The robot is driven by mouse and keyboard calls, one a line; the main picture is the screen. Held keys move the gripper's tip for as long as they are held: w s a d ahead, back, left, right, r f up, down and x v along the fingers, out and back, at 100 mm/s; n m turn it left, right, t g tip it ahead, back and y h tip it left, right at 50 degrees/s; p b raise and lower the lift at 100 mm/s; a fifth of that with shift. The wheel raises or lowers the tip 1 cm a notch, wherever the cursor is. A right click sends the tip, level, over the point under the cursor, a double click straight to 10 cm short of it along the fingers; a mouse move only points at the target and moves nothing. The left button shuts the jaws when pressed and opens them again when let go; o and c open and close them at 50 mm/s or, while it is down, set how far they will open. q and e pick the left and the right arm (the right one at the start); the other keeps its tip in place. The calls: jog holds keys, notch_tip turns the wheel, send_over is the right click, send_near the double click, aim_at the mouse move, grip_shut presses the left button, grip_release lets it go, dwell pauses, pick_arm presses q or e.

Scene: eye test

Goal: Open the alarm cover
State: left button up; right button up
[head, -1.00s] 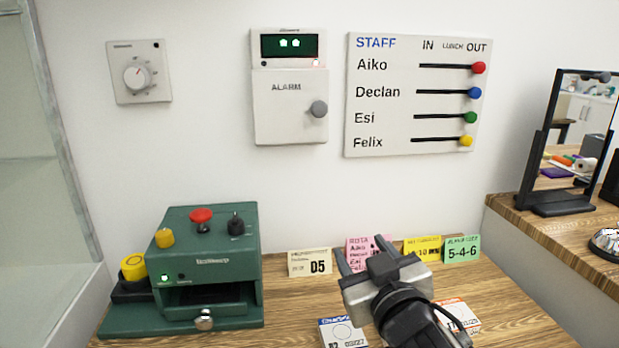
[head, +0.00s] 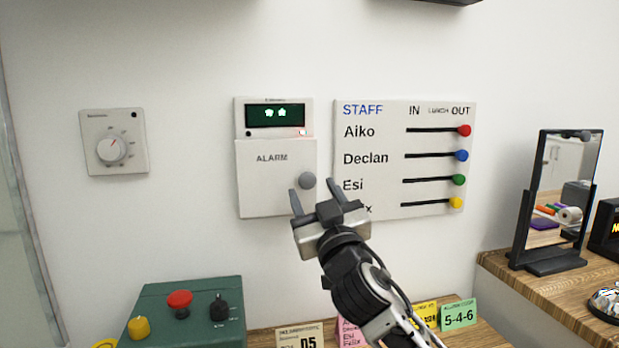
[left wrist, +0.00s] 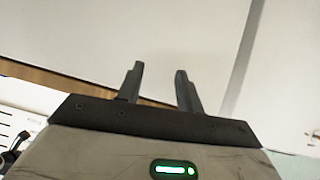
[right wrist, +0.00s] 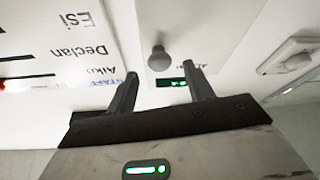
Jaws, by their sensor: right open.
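The white alarm cover (head: 265,192) is shut on the wall under a small green-lit display (head: 275,115). A round grey knob (head: 307,180) sticks out near its right edge. In the right wrist view the knob (right wrist: 159,58) appears between the fingertips, with the cover (right wrist: 205,28) behind it. My right gripper (head: 314,188) is open and empty, its fingertips close to the knob in the picture; I cannot tell the exact gap. My left gripper (left wrist: 159,70) shows only in the left wrist view, open and empty, facing pale surfaces.
The staff board (head: 400,190) with coloured sliders is right of the alarm, partly behind my right gripper. A dial (head: 112,148) is on the wall to the left. Below are a green machine (head: 185,300) and several note cards, and a mirror (head: 556,190) stands at right.

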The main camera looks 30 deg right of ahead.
aim_at(309, 182)
jog(key=shift+x, duration=1.7)
grip_shut()
jog(key=shift+f, duration=0.1)
